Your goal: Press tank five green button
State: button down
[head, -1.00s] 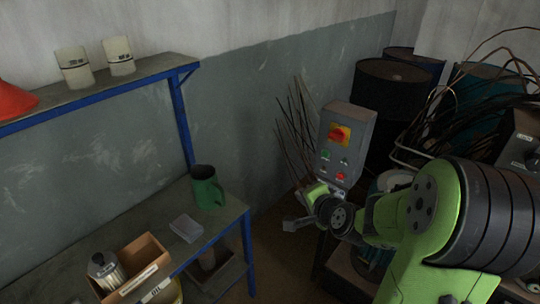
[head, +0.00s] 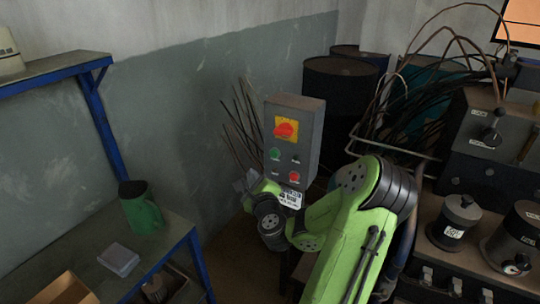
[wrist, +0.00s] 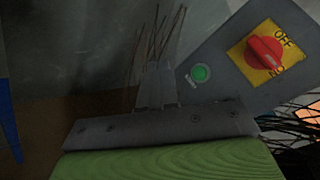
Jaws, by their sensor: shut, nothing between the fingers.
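A grey control box (head: 307,133) stands upright in the middle of the head view. Its green button (head: 275,154) is on the left of its face, with a red button (head: 294,176) lower right. A red rotary switch (head: 286,129) on a yellow plate is above them. In the wrist view, the green button (wrist: 201,73) shows just right of my gripper (wrist: 156,70), with the red switch (wrist: 265,52) farther right. My gripper (head: 245,181) is shut and empty, low and left of the box face in the head view. Whether it touches the box cannot be told.
Thin rods (head: 243,125) stand behind the box. Dark barrels (head: 338,92) and tangled cables are behind right. A machine bench with canisters (head: 455,220) is at far right.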

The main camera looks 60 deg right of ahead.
jog(key=d+p, duration=0.3)
jog(key=d, duration=0.5)
jog(key=shift+w+d, duration=0.2)
jog(key=shift+w, duration=0.15)
dwell(1.5)
jog(key=shift+d+p, duration=0.4)
jog(key=shift+d, duration=0.05)
jog(key=shift+w+d+r+p, duration=0.1)
jog(key=shift+d+p, duration=0.2)
jog(key=shift+d, duration=0.15)
dwell(0.5)
dwell(0.4)
jog(key=shift+a+b, duration=0.4)
jog(key=shift+a, duration=0.45)
jog(key=shift+s+a+b, duration=0.2)
jog(key=shift+a+b, duration=0.35)
jog(key=shift+a, duration=0.7)
jog(key=shift+s+a+b, duration=0.15)
jog(key=shift+a+b, duration=0.4)
jog(key=shift+a, duration=0.7)
